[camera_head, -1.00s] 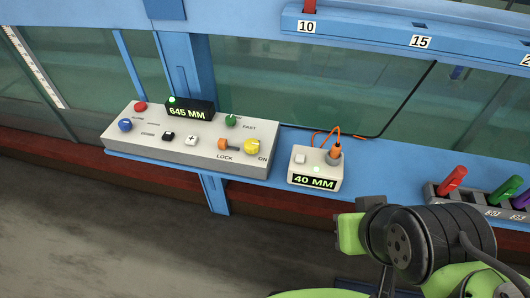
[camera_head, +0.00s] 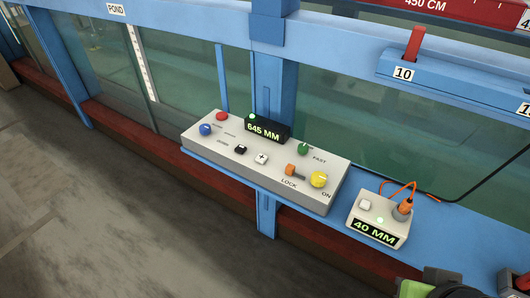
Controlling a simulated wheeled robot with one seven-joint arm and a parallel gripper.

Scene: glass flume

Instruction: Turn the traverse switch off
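The control box (camera_head: 225,158) is a pale grey panel on a blue shelf in the head view. It carries a red button (camera_head: 222,116), a blue knob (camera_head: 205,129), a black button (camera_head: 240,149), a white plus button (camera_head: 261,158), a green knob (camera_head: 303,148), an orange lever (camera_head: 293,171) near LOCK and a yellow knob (camera_head: 319,179) near ON. A lit display (camera_head: 268,129) reads 645 MM. No label that I can read says traverse. Part of my arm shows at the bottom right; my gripper's fingertips are not in view.
A small white box (camera_head: 376,220) with a 40 MM display and an orange cable stands right of the panel. Glass flume walls and blue posts (camera_head: 266,80) rise behind. Bare floor (camera_head: 90,220) lies open in front at left.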

